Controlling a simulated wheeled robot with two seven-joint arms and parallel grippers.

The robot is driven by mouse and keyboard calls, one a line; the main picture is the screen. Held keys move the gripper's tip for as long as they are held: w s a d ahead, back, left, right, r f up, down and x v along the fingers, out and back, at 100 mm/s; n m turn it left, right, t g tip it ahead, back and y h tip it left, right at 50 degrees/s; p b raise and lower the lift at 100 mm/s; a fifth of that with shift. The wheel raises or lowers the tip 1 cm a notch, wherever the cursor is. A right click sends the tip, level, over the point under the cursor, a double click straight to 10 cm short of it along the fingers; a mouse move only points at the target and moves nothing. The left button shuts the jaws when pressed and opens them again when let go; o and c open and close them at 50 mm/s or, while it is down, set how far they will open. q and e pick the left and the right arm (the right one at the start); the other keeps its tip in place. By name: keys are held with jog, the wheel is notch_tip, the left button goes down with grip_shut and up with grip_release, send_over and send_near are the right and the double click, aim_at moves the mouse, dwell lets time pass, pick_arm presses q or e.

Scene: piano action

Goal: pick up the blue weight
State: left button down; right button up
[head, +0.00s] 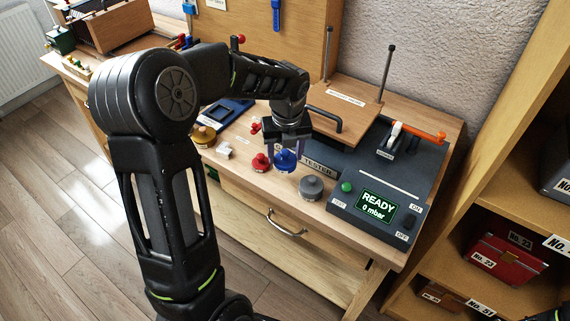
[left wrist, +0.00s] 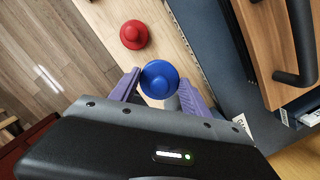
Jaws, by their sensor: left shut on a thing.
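The blue weight (head: 286,161) is a round disc with a knob on top, near the front edge of the wooden bench. My left gripper (head: 286,152) points down at it, with a finger on either side. In the left wrist view the blue weight (left wrist: 159,79) sits between the purple fingers of my left gripper (left wrist: 158,90), which is shut on it. I cannot tell whether the weight is clear of the bench top. My right gripper is not in view.
A red weight (head: 261,163) stands close on the left and a grey weight (head: 311,188) on the right. The dark tester (head: 345,205) with a READY screen lies further right. A brass weight (head: 204,135) and a blue tray (head: 226,113) are on the left.

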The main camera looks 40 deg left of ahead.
aim_at(285, 151)
pick_arm(q)
notch_tip(285, 151, up, 5)
jog(key=shift+f, duration=0.2)
jog(key=shift+f, duration=0.1)
dwell(0.5)
